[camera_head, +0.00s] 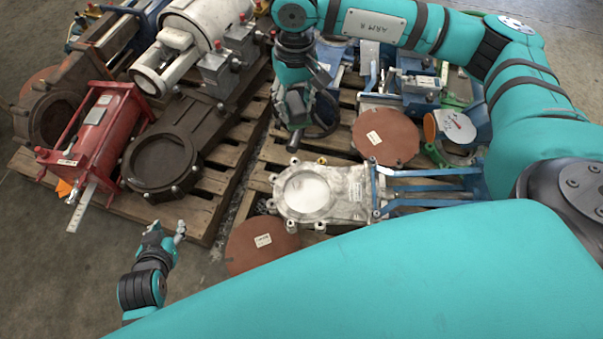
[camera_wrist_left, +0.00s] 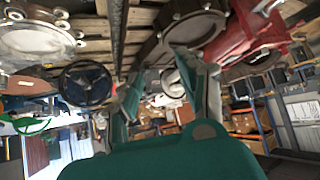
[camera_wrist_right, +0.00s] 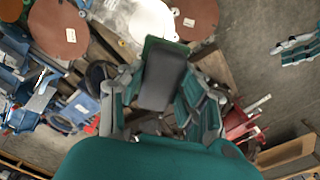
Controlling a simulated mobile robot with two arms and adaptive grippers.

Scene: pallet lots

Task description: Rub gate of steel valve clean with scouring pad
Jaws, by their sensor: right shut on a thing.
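The steel valve (camera_head: 350,192) lies flat on the right pallet, its round pale gate (camera_head: 305,193) facing up inside a bolted ring. The gate also shows at the top of the right wrist view (camera_wrist_right: 153,20). My right gripper (camera_head: 294,122) is above the pallet, behind the valve and apart from it. It is shut on a dark grey block with a green edge, seemingly the scouring pad (camera_wrist_right: 163,77). My left gripper (camera_head: 172,235) is low at the left, beside the pallets. Its fingers are apart and empty in the left wrist view (camera_wrist_left: 168,95).
Brown discs lie in front of the valve (camera_head: 262,245) and behind it (camera_head: 386,136). A blue frame (camera_head: 430,188) joins the valve's right side. The left pallet holds a red actuator (camera_head: 98,130), a dark valve (camera_head: 162,160) and a white motor (camera_head: 190,35). Floor is clear at lower left.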

